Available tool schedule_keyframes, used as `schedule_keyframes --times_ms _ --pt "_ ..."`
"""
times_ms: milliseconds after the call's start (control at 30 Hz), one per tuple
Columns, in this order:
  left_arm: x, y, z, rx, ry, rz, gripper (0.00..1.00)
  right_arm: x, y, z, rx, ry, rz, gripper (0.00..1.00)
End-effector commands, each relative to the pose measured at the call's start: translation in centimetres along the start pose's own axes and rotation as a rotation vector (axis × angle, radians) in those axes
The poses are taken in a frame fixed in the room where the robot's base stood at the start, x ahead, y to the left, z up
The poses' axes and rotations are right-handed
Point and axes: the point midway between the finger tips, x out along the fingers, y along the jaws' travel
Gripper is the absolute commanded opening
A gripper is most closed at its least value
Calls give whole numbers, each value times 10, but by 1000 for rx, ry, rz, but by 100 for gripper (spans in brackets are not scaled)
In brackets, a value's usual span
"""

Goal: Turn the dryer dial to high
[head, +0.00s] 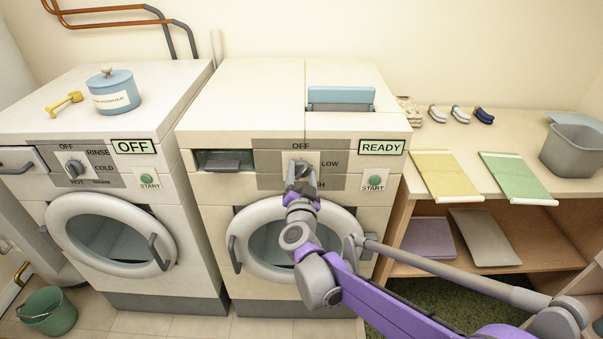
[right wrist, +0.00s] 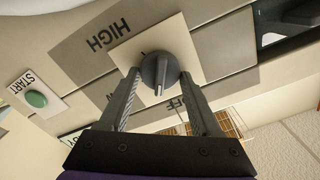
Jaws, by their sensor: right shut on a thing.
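The dryer (head: 234,222) is the right-hand white machine in the head view, with a READY display (head: 380,147). Its grey dial (head: 301,167) sits on a panel marked OFF above, LOW at right and HIGH below, partly hidden by my arm. In the right wrist view the dial (right wrist: 158,68) is seen close, with the labels upside down. My right gripper (head: 301,186) reaches the dial from below, its fingers (right wrist: 160,76) shut on the dial's two sides. The dial's ridge points down in the wrist view, roughly toward the OFF side; its exact setting is unclear. My left gripper is not in view.
A START button (head: 375,181) lies right of the dial, and the round dryer door (head: 240,215) is below it. A similar washer (head: 88,196) showing OFF stands at left. A shelf unit (head: 540,180) with folded cloths and a grey bin (head: 573,150) stands at right.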

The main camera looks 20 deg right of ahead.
Motion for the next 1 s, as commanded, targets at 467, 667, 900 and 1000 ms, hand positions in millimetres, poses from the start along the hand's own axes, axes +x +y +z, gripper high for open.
schedule_keyframes --times_ms 467,667,900,1000 --pt "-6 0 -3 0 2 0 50 0 2 0 451 -1 0 9" --pt "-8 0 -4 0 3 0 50 0 3 1 641 -1 0 9" --pt "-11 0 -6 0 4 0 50 0 4 2 869 -1 0 9" --pt "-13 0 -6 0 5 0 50 0 4 2 964 -1 0 9"
